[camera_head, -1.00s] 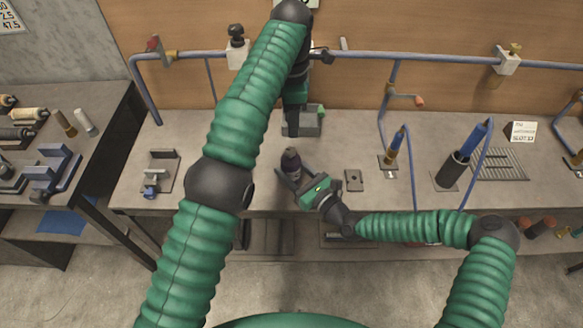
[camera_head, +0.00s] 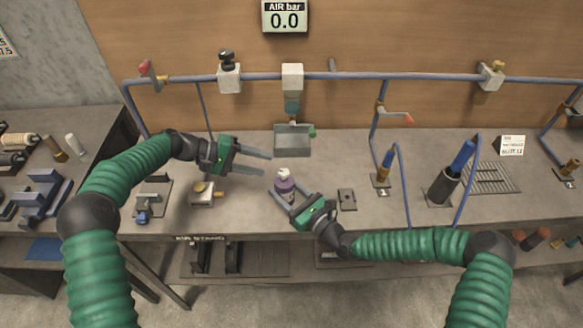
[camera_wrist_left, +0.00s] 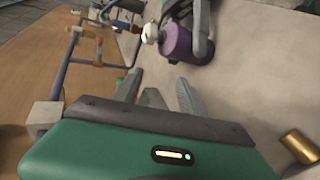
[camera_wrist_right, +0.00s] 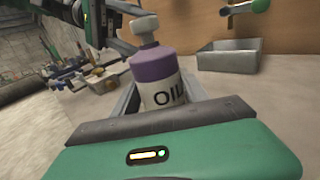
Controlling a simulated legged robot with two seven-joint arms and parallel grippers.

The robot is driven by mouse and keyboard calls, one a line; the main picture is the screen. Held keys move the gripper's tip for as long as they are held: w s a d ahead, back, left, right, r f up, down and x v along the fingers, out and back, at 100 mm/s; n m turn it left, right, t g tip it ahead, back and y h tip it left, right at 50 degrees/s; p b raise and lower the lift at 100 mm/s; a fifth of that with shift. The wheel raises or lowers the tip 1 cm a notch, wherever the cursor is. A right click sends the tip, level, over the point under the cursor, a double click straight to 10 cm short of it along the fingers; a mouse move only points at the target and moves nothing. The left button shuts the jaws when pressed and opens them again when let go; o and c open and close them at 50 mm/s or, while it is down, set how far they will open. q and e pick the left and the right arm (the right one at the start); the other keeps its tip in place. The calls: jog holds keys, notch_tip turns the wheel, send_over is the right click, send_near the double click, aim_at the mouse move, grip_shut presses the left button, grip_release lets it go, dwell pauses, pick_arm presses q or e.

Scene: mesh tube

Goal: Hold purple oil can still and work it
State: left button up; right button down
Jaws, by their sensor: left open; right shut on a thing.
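The purple oil can (camera_head: 285,187) stands upright on the bench, with a white pump top and a pale label reading "OIL" in the right wrist view (camera_wrist_right: 158,80). My right gripper (camera_head: 289,200) is shut on the can's body from the front right, one finger on each side. My left gripper (camera_head: 270,163) is open and empty, up and left of the can, its fingers pointing right toward it. In the left wrist view the can (camera_wrist_left: 178,42) lies beyond the open fingers (camera_wrist_left: 158,90), apart from them.
A grey metal tray (camera_head: 293,142) stands behind the can under a white wall box. A small block with a brass piece (camera_head: 205,194) sits below my left gripper. Blue pipes (camera_head: 430,79) run along the back wall. A flat plate (camera_head: 347,199) lies right of the can.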

aim_at(284, 175)
pick_arm(q)
jog(key=s+f+m+h, duration=0.1)
jog(key=m, duration=0.1)
jog(key=s+m+t, duration=0.1)
jog(key=m, duration=0.2)
jog(key=s+a+f+m+t+h, duration=0.1)
jog(key=s+m, duration=0.1)
jog(key=shift+f+m+h, duration=0.3)
jog(key=shift+f+m, duration=0.05)
jog(key=shift+m, duration=0.05)
jog(key=s+r+m+t+h, duration=0.1)
jog(key=s+r+m+t, duration=0.25)
jog(key=m, duration=0.45)
jog(key=x, duration=1.1)
jog(key=shift+d+r, duration=0.25)
jog(key=shift+r, duration=0.1)
jog(key=shift+w+a, duration=0.1)
jog(key=shift+a, duration=0.05)
grip_shut()
